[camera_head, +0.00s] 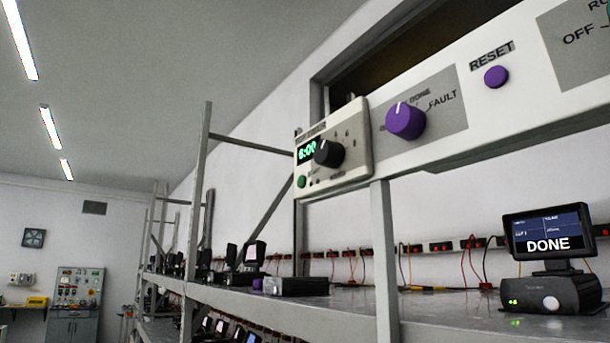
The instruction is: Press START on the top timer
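The top timer (334,150) is a cream box fixed at the left end of the white panel rail, high on the rack. Its green display (306,153) seems to read 6:00 or 8:00. A black knob (328,153) sits right of the display. A small green button (301,182) sits at the lower left; the label beside it is too small to read surely. Neither gripper is in view, and nothing touches the timer.
The white rail (520,85) also carries a purple knob (405,121) and a purple RESET button (496,77). A rack post (384,260) stands below the timer. On the shelf (450,312), a device with a screen (548,233) reads DONE. Open room lies at the left.

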